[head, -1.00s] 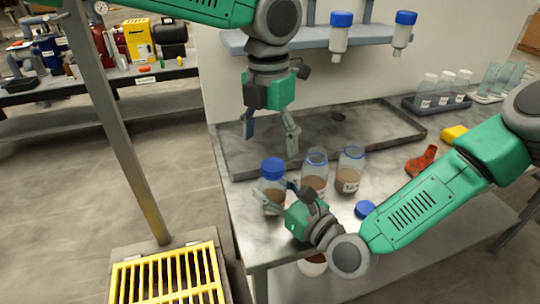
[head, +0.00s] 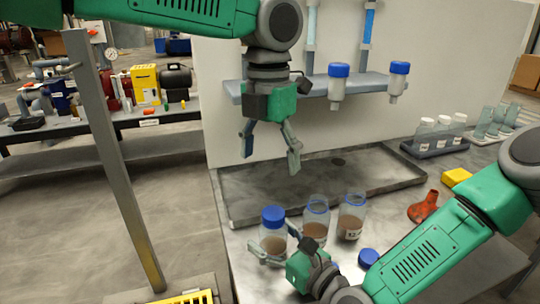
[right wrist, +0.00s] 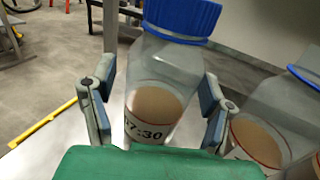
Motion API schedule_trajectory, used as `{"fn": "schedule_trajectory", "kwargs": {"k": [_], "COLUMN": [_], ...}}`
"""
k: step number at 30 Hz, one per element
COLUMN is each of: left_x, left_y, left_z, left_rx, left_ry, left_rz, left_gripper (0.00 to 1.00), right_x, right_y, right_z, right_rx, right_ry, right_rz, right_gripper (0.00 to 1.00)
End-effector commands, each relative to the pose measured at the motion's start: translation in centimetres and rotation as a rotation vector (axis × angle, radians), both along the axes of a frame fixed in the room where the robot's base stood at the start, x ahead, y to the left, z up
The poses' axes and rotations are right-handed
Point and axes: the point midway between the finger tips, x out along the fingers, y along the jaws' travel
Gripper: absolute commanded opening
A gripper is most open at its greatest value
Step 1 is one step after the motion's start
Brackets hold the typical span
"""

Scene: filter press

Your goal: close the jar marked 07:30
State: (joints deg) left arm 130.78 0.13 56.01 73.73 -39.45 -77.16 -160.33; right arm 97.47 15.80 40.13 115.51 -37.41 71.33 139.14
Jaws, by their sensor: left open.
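The jar marked 07:30 (right wrist: 155,105) is upright on the table with brown contents and a blue cap (right wrist: 183,15) on its top; how tight the cap is cannot be told. The same jar (head: 273,243) is the leftmost of three in the head view. My right gripper (right wrist: 150,88) is open low around this jar, one finger on each side, with a gap visible at the left finger. My left gripper (head: 271,160) is open and empty, well above the jar and over the tray's left part.
Two uncapped jars, a middle one (head: 315,232) and a right one (head: 351,226), stand close beside it. A loose blue cap (head: 368,257) lies in front.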

Motion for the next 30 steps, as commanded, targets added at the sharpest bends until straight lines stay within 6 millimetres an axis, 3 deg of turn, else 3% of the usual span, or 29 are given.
{"fn": "schedule_trajectory", "kwargs": {"k": [8,21,30], "left_x": [0.0,0.0,0.0], "left_y": [0.0,0.0,0.1], "left_z": [0.0,0.0,0.0], "left_rx": [0.000,0.000,-0.001], "left_ry": [0.000,0.000,0.000], "left_rz": [0.000,0.000,0.000], "left_gripper": [0.73,0.73,0.73], "right_x": [-0.8,-7.3,-9.0], "right_y": [-0.8,-6.6,-7.9], "right_z": [0.0,-0.1,-0.1], "right_rx": [0.000,0.001,0.000], "right_ry": [0.001,0.003,0.001], "right_rz": [-0.001,-0.002,0.000], "right_gripper": [0.70,0.70,0.70]}}
